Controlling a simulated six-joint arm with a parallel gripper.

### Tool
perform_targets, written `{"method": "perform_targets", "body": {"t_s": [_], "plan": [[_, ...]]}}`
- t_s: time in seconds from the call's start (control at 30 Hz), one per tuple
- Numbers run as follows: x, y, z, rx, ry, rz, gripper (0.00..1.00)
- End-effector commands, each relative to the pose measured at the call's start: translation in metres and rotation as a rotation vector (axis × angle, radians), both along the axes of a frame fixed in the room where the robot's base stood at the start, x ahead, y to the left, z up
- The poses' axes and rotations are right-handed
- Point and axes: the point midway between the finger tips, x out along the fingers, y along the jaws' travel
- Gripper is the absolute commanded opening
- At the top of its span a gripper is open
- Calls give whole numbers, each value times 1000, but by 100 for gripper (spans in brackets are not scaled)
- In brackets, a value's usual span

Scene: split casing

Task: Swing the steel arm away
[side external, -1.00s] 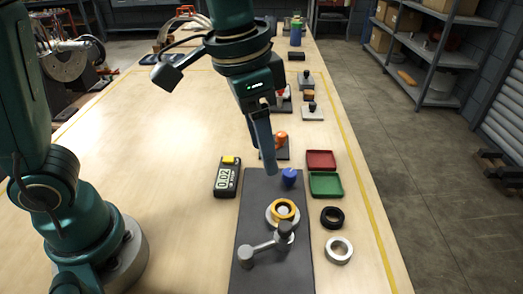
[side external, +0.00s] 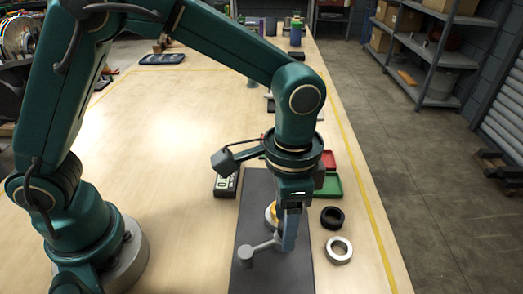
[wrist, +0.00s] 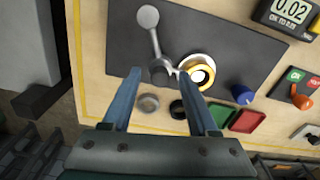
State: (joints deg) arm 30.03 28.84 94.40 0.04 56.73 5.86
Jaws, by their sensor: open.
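The steel arm (side external: 262,246) is a grey bar lying on the dark mat (side external: 257,188). In the wrist view the steel arm (wrist: 154,42) has a round light end at the top and a darker knob end lower down, beside the yellow ring (wrist: 211,85) on its pale round casing. My gripper (side external: 289,248) is low over the knob end and hides it in the side view. In the wrist view my gripper (wrist: 162,76) is open, with the knob end between its two blue fingers. I cannot tell whether the fingers touch it.
A black ring (side external: 323,217) and a silver ring (side external: 330,254) lie right of the mat. Red (side external: 328,158) and green (side external: 328,186) trays stand behind them. A blue knob (wrist: 243,95) and a gauge reading 0.02 (wrist: 290,13) are near the mat.

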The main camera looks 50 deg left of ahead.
Motion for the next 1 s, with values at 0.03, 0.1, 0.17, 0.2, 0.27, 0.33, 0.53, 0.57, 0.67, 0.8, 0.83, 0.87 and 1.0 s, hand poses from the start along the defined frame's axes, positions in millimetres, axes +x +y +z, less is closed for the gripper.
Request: {"method": "perform_targets", "body": {"t_s": [0.03,0.1,0.17,0.2,0.27,0.33,0.53,0.57,0.67,0.8,0.83,0.87,1.0], "plan": [[0,0,0,0,0,0,60],[0,0,0,0,0,0,60],[0,0,0,0,0,0,60],[0,0,0,0,0,0,44],[0,0,0,-1,-1,0,21],[0,0,0,-1,-1,0,0],[0,0,1,-1,-1,0,0],[0,0,1,-1,-1,0,0],[0,0,1,-1,-1,0,0],[0,0,1,-1,-1,0,0],[0,0,1,-1,-1,0,0],[0,0,1,-1,-1,0,0],[0,0,1,-1,-1,0,0]]}}
